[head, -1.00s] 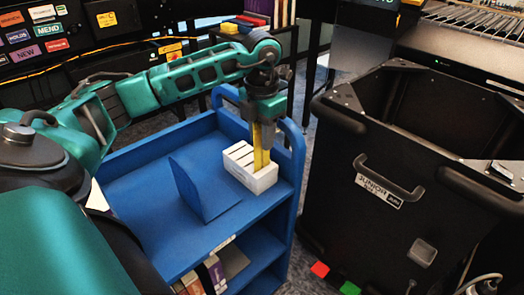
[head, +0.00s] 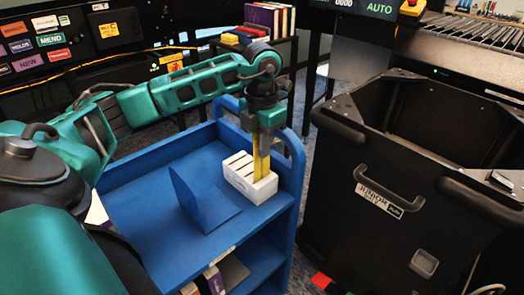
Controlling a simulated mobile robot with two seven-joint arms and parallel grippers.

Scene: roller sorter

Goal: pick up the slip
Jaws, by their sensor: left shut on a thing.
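The slip (head: 261,164) is a narrow yellow strip standing upright in the white slotted holder (head: 250,186). The holder sits on the top shelf of the blue cart (head: 150,219), near its right end. My left gripper (head: 262,150) points down over the holder and is shut on the slip's upper part. The slip's lower end is still inside the holder's slot. My right gripper is not in view.
A blue bookend (head: 203,196) stands on the cart left of the holder. The cart's raised end handle (head: 296,160) is just right of the gripper. A large black bin (head: 345,200) stands to the right. Books (head: 270,18) are at the back.

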